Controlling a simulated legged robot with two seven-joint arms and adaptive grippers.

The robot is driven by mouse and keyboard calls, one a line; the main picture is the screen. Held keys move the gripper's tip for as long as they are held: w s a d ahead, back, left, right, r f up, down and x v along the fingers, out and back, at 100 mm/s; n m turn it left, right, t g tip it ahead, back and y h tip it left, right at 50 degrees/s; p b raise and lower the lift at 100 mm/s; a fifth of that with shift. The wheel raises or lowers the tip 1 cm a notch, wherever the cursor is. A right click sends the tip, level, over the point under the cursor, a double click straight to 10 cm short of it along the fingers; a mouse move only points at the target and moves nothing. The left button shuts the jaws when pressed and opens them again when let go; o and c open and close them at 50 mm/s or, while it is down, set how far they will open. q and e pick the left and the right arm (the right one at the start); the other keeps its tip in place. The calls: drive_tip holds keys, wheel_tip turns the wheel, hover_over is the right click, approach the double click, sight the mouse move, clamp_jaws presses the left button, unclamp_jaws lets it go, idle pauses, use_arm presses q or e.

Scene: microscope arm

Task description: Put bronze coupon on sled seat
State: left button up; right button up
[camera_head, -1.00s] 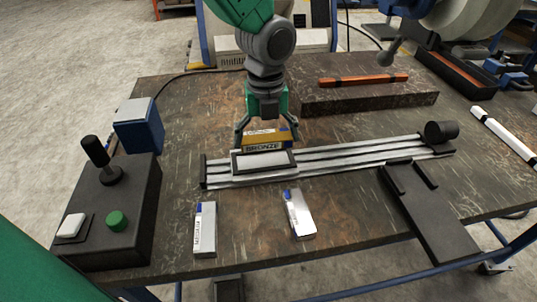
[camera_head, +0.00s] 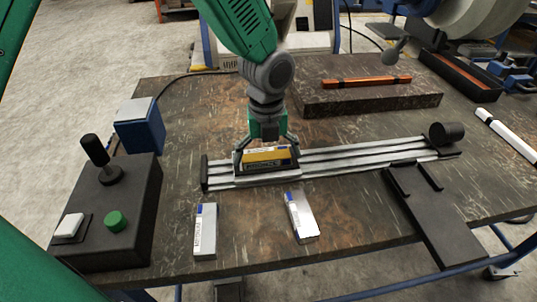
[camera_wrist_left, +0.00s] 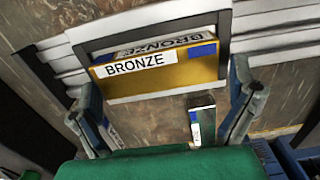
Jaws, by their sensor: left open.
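The bronze coupon (camera_head: 266,156) is a gold block with a white BRONZE label and a blue mark. It lies at the dark-framed sled seat (camera_head: 283,176), towards the left end of the silver rails. The coupon (camera_wrist_left: 160,72) also shows in the left wrist view, within the dark frame (camera_wrist_left: 224,30); I cannot tell whether it rests flat there. My left gripper (camera_head: 266,152) is open, with one finger at each end of the coupon. In the wrist view the right finger stands a little apart from it. My right gripper is not in view.
Two silver labelled coupons (camera_head: 205,231) (camera_head: 301,217) lie in front of the rails. A black control box (camera_head: 110,205) with a joystick stands at left. A black slotted plate (camera_head: 435,215) and a round black knob (camera_head: 441,134) are at right. A raised slab (camera_head: 365,98) lies behind.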

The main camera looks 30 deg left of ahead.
sight(264, 155)
use_arm(q)
drive_tip(key=shift+a+r, duration=0.2)
drive_tip(key=shift+r, duration=0.1)
drive_tip(key=r, duration=0.1)
drive_tip(key=r+p, duration=0.1)
drive_tip(key=r, duration=0.2)
drive_tip(key=shift+a+r, duration=0.3)
drive_tip(key=shift+r, duration=0.05)
wheel_tip(264, 155, up, 7)
drive_tip(key=p, duration=0.1)
drive_tip(key=shift+d+f, duration=0.15)
drive_tip(key=shift+d, duration=0.15)
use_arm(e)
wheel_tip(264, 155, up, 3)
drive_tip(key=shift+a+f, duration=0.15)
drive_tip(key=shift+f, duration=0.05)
use_arm(q)
drive_tip(key=shift+a, duration=0.25)
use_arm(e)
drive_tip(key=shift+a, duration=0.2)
use_arm(q)
drive_tip(key=shift+s+d+f, duration=0.1)
drive_tip(key=shift+d, duration=0.05)
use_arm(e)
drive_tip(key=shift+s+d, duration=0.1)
